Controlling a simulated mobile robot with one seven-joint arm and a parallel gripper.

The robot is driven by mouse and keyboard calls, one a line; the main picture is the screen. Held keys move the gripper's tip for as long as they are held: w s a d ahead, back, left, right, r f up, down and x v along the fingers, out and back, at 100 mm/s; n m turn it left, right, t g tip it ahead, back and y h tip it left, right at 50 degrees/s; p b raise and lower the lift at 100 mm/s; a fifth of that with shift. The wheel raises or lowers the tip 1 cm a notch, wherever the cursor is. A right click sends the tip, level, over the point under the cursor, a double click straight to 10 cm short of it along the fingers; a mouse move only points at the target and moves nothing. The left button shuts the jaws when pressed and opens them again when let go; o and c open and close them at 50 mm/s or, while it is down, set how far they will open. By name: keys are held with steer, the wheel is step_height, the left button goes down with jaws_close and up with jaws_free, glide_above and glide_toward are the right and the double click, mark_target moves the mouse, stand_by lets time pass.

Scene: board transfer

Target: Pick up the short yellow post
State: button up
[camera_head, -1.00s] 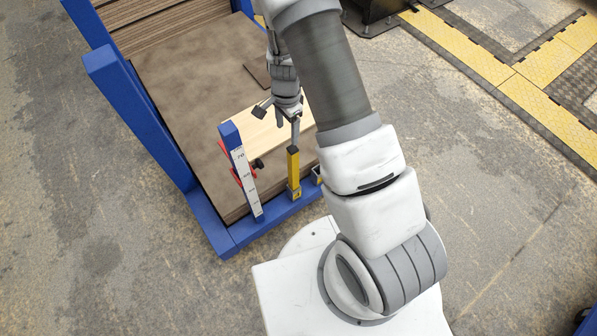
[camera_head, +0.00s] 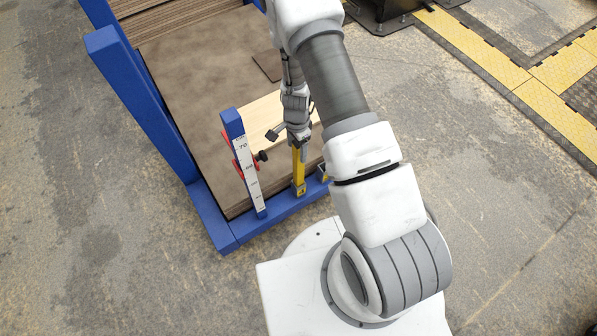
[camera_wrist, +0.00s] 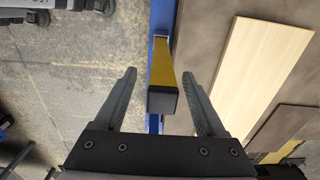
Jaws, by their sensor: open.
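The short yellow post (camera_head: 299,174) stands upright on the blue front beam of the rack in the head view. In the wrist view the yellow post (camera_wrist: 162,68), with its dark end cap, lies between the two fingers of my gripper (camera_wrist: 162,92). The fingers are apart, with a gap on both sides of the post. In the head view my gripper (camera_head: 298,143) is at the post's top, and its fingers partly cover that top. Whether a finger touches the post cannot be told.
A blue post with a white scale (camera_head: 243,160) and a red clamp stands left of the yellow post. Behind lie a brown board stack (camera_head: 200,80) and a pale wooden board (camera_head: 262,118). The concrete floor in front is clear.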

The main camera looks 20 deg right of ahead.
mark_target(298, 167)
steer(key=f, duration=0.1)
steer(key=f+b, duration=0.1)
steer(key=f, duration=0.1)
steer(key=f+b, duration=0.1)
steer(key=f, duration=0.1)
steer(key=shift+w+d+f, duration=0.1)
steer(key=shift+w+d, duration=0.15)
steer(key=shift+d, duration=0.05)
jaws_close()
stand_by(1.0)
